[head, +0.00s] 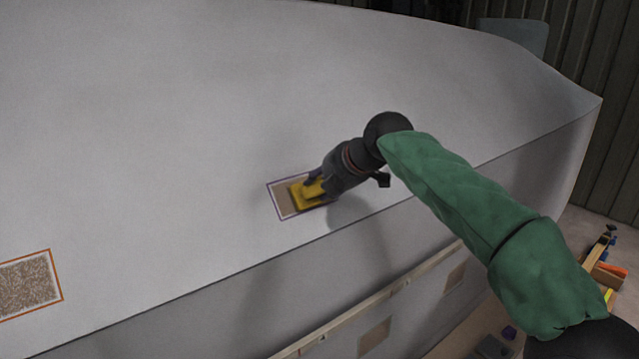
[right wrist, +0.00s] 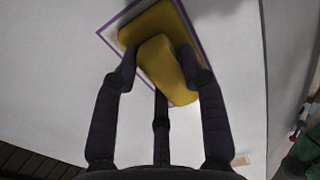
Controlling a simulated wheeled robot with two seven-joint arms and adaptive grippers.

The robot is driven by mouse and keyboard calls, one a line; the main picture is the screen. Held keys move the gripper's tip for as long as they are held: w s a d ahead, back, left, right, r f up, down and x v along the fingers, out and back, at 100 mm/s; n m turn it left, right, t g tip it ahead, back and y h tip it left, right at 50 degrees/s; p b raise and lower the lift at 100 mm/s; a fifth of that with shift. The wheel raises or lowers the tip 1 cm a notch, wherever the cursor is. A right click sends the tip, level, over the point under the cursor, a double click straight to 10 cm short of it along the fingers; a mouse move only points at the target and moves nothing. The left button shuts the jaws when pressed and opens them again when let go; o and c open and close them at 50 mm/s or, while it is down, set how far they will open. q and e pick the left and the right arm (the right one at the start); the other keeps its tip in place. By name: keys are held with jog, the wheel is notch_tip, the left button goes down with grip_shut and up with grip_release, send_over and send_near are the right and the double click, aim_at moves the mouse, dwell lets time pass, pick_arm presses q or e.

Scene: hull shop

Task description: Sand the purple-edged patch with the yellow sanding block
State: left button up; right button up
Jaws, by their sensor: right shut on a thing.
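The yellow sanding block (head: 309,194) lies flat over the purple-edged patch (head: 283,204) on the pale hull. My right gripper (head: 313,184) is shut on the block's raised handle. In the right wrist view the fingers (right wrist: 160,75) straddle the handle of the yellow block (right wrist: 150,32), and the purple edge (right wrist: 193,35) shows around it. A brown strip of the patch shows left of the block in the head view; the rest is hidden under the block and gripper. I cannot tell how firmly the block presses on the surface. My left gripper is not in view.
An orange-edged patch (head: 28,285) with a rough brown surface is at the lower left of the hull (head: 180,110). Below the hull's edge runs a wooden rail (head: 370,305). A wooden box of tools (head: 606,272) stands at the right. The hull around the purple-edged patch is clear.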

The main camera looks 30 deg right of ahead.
jog(key=shift+s+d+f+b, duration=0.1)
jog(key=shift+s+f+b, duration=0.6)
jog(key=shift+f+b, duration=0.2)
jog(key=shift+s+d+f+b, duration=0.1)
jog(key=shift+s+f+b, duration=0.55)
jog(key=shift+f+b, duration=0.25)
jog(key=shift+r, duration=0.2)
jog(key=o, duration=0.4)
jog(key=c, duration=0.4)
jog(key=shift+r, duration=0.2)
jog(key=shift+s+r, duration=0.3)
jog(key=shift+s, duration=0.1)
jog(key=shift+d, duration=0.1)
jog(key=shift+p+v, duration=0.65)
jog(key=shift+v, duration=1.9)
